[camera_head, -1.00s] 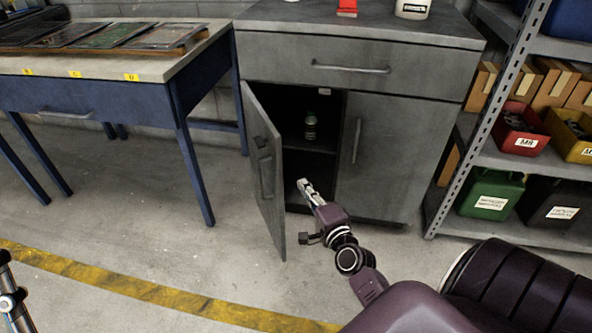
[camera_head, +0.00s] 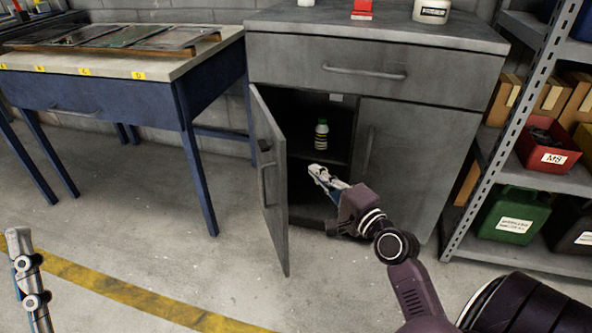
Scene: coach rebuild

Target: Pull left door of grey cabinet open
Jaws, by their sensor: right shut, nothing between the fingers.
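The grey cabinet (camera_head: 418,150) stands in the middle. Its left door (camera_head: 273,195) is swung well out towards me, with its bar handle (camera_head: 268,182) on the face turned to the left. The right door is closed. My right gripper (camera_head: 318,172) is shut and empty, in front of the open compartment, to the right of the open door. It appears apart from the door. My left gripper (camera_head: 20,248) shows only partly at the lower left edge, far from the cabinet; its jaw state is unclear.
A small bottle (camera_head: 321,134) stands on the shelf inside the compartment. A blue workbench (camera_head: 120,100) is to the left. A metal rack (camera_head: 545,167) with bins stands close on the right. Floor in front of the door is clear, with a yellow line (camera_head: 140,298).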

